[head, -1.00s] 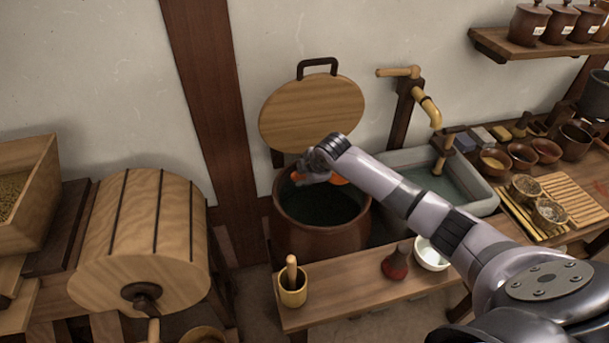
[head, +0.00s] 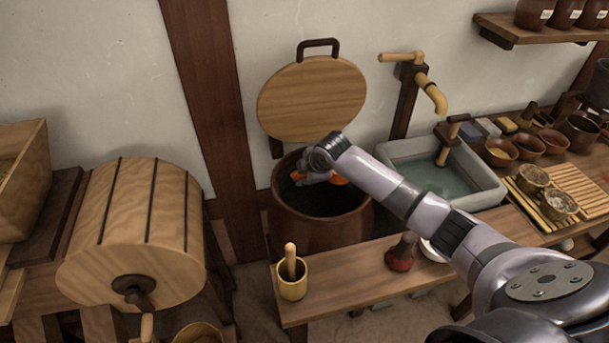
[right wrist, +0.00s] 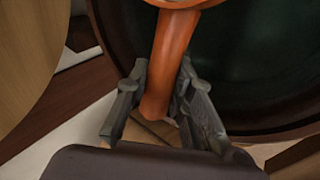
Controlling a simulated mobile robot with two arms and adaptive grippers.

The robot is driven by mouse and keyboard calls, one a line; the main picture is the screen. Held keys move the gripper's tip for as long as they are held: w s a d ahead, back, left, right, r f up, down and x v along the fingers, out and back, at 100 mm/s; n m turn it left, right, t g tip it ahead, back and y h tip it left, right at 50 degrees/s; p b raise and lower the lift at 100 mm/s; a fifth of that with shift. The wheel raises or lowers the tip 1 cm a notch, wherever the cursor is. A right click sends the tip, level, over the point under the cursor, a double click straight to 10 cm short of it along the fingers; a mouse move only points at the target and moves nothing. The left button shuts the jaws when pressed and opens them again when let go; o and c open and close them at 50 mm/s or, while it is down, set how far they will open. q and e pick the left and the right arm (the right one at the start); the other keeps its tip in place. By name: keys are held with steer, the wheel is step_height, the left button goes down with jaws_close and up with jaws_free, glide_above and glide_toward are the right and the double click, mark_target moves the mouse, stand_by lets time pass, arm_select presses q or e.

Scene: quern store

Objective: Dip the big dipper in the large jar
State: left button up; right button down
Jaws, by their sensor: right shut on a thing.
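The large jar (head: 318,232) is a dark brown round vessel, open at the top, with a dark interior. My right gripper (head: 320,178) is at its mouth. In the right wrist view, the right gripper (right wrist: 163,88) is shut on the orange-brown handle of the big dipper (right wrist: 173,50). Part of the dipper's round rim shows at the top edge there, over the dark jar opening. In the head view only orange bits of the dipper (head: 339,180) show beside the gripper. I cannot tell whether its bowl touches any liquid. My left gripper is not in view.
A round wooden lid (head: 312,98) stands upright behind the jar. A stone basin (head: 484,190) with water and a bamboo spout (head: 432,92) are to the right. A low bench (head: 350,270) in front holds a yellow cup (head: 292,280) and a red-brown stopper-like object (head: 401,256).

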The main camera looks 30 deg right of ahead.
steer(key=shift+f+b, duration=1.15)
steer(key=shift+f, duration=0.1)
step_height(320, 180, down, 4)
steer(key=shift+f+b, duration=0.2)
steer(key=shift+b, duration=0.8)
steer(key=shift+f, duration=0.3)
stand_by(0.4)
steer(key=shift+r, duration=0.15)
stand_by(2.9)
